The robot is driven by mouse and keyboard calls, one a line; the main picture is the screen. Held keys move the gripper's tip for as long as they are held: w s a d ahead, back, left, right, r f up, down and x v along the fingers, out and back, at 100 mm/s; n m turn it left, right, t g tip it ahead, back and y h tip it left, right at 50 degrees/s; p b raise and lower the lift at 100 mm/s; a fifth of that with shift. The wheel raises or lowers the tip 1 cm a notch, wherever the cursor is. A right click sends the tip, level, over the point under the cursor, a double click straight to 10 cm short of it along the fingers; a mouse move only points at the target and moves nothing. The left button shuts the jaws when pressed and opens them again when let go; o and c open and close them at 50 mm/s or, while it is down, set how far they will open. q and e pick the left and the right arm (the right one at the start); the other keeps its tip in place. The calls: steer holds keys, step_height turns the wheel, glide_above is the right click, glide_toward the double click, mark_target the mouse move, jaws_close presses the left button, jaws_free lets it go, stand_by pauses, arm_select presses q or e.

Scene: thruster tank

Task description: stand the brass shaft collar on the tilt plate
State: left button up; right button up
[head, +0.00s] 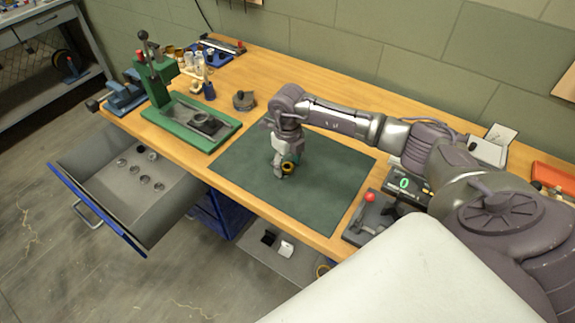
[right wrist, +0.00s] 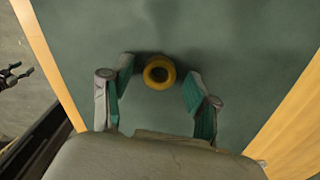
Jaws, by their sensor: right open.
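The brass shaft collar (head: 288,167) is on the dark green mat (head: 240,165). In the right wrist view the collar (right wrist: 159,72) shows as a yellow ring with a dark hole, facing the camera. My right gripper (head: 281,172) is low over the mat at the collar. Its teal-padded fingers (right wrist: 158,92) are apart on the collar's left and right, with gaps on both sides. My left gripper (right wrist: 14,75) shows small at the wrist view's left edge, over the floor, jaws apart. I cannot tell surely which thing is the tilt plate; a pale tilted plate (head: 499,134) is at the back right.
A green press (head: 185,115) stands left of the mat, with a dark round part (head: 244,100) near it. An open drawer (head: 110,215) holds several small round parts. A red-knobbed device (head: 366,218) and a green-digit display (head: 404,184) stand right. Most of the mat is clear.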

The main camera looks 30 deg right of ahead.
steer(key=c, duration=1)
steer(key=shift+c, duration=0.2)
steer(key=shift+r, duration=0.15)
